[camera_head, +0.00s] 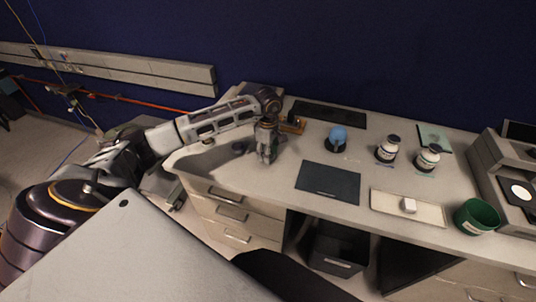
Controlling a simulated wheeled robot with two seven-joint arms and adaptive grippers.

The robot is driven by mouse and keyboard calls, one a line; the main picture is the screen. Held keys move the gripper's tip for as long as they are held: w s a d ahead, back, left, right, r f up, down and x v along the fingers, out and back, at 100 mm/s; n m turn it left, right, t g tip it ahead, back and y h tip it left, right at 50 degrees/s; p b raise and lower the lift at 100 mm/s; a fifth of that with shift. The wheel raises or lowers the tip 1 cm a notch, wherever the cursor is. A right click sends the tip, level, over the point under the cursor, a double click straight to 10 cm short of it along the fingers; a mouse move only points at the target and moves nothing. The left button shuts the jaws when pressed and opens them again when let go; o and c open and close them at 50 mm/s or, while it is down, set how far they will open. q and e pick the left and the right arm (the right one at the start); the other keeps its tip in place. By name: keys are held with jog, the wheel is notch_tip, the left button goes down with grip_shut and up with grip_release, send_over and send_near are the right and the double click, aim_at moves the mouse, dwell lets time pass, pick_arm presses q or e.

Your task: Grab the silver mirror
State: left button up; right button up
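I cannot pick out a silver mirror with certainty. My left arm reaches in from the left, and its gripper (266,157) points down over the left part of the grey counter (277,187), beside the sink recess. The fingers are small and dark here, so I cannot tell how far apart they are or whether anything is between them. An orange-brown item (294,125) sits just behind and to the right of the gripper. My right gripper is out of view.
The counter holds a dark mat (328,183), a blue round object (338,136), two labelled bottles (387,150) (427,158), a pale tray (386,203) with a white block (408,205), a green cup (477,216) and grey equipment (499,161) at the right.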

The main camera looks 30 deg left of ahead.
pick_arm(q)
notch_tip(320, 180, up, 10)
jog(key=b, duration=0.1)
jog(key=shift+f, duration=0.25)
dwell(0.7)
